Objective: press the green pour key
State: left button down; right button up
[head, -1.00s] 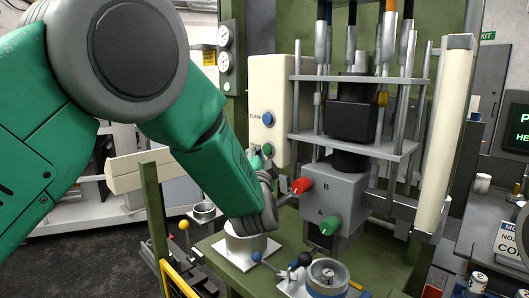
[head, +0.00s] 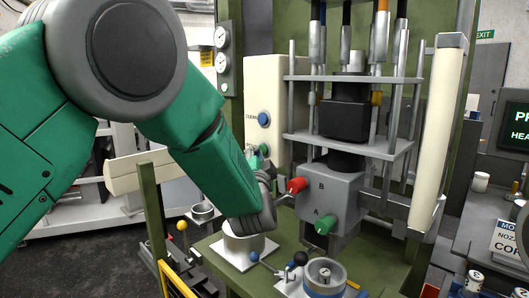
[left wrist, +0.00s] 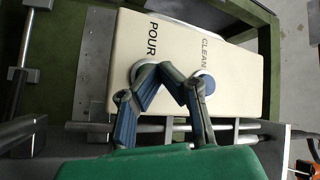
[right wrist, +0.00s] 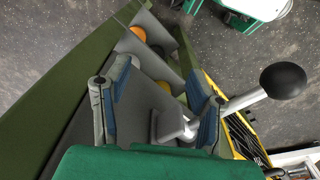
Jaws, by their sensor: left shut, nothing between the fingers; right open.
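The cream key panel (head: 280,90) stands upright on the green frame, with the blue CLEAN key (head: 264,119) above the green pour key (head: 264,149). My left gripper (head: 257,162) is shut and empty in front of the pour key and partly covers it. In the left wrist view the panel (left wrist: 180,42) bears the words POUR and CLEAN. The shut fingers (left wrist: 163,68) lie over the POUR key's pale collar and reach toward the CLEAN key (left wrist: 208,84).
Red knob B (head: 297,185) and green knob A (head: 324,224) sit on the grey block right of my left gripper. Below are a white cup (head: 243,245) and a round fixture (head: 325,275). A black ball-ended lever (right wrist: 283,80) stands beside my right gripper.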

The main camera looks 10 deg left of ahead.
pick_arm(q)
jog(key=shift+d, duration=0.1)
jog(key=shift+w+a, duration=0.35)
jog(key=shift+a, duration=0.25)
jog(key=shift+w+a, duration=0.15)
jog(key=shift+a, duration=0.25)
jog(key=shift+w+a+f, duration=0.1)
jog(key=shift+a, duration=0.05)
pick_arm(e)
jog(key=shift+a+r, duration=0.15)
jog(key=shift+a, duration=0.3)
